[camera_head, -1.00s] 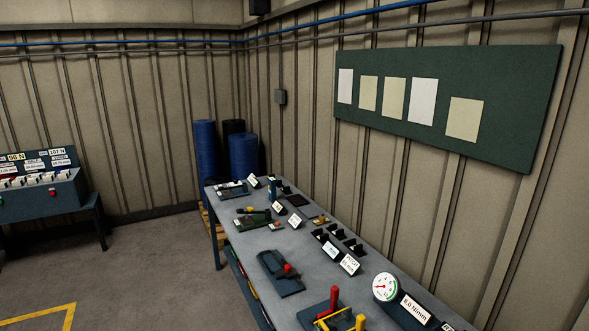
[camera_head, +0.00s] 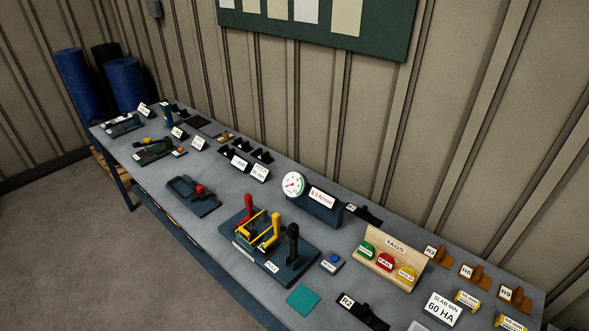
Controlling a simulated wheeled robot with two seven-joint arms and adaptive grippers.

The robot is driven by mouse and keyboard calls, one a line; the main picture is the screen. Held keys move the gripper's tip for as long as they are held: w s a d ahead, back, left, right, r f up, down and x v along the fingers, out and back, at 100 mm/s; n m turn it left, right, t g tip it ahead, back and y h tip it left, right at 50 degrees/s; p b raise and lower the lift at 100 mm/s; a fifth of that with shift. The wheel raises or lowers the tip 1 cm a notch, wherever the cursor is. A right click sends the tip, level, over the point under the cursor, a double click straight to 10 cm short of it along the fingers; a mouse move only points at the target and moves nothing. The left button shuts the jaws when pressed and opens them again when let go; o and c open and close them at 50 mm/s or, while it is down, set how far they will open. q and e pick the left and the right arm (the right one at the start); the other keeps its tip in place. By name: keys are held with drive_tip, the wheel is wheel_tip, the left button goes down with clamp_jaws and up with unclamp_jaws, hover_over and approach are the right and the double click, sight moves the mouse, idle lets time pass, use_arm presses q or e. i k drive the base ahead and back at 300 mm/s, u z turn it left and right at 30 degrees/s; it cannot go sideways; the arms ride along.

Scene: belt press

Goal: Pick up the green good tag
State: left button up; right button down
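The green tag (camera_head: 366,249) hangs at the left of a wooden rack (camera_head: 400,242) labelled TAGS, toward the right of the workbench. A red tag (camera_head: 386,262) hangs beside it in the middle, and a yellow tag (camera_head: 405,274) hangs at the right. The small lettering on the green tag is too small to read surely. Neither of my grippers shows in the head view.
The grey workbench (camera_head: 232,243) runs along the wall. A fixture with red, yellow and black handles (camera_head: 268,245) stands left of the rack. A dial gauge (camera_head: 293,185) stands behind it.

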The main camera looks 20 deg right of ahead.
sight(367, 250)
drive_tip(key=z, duration=1.4)
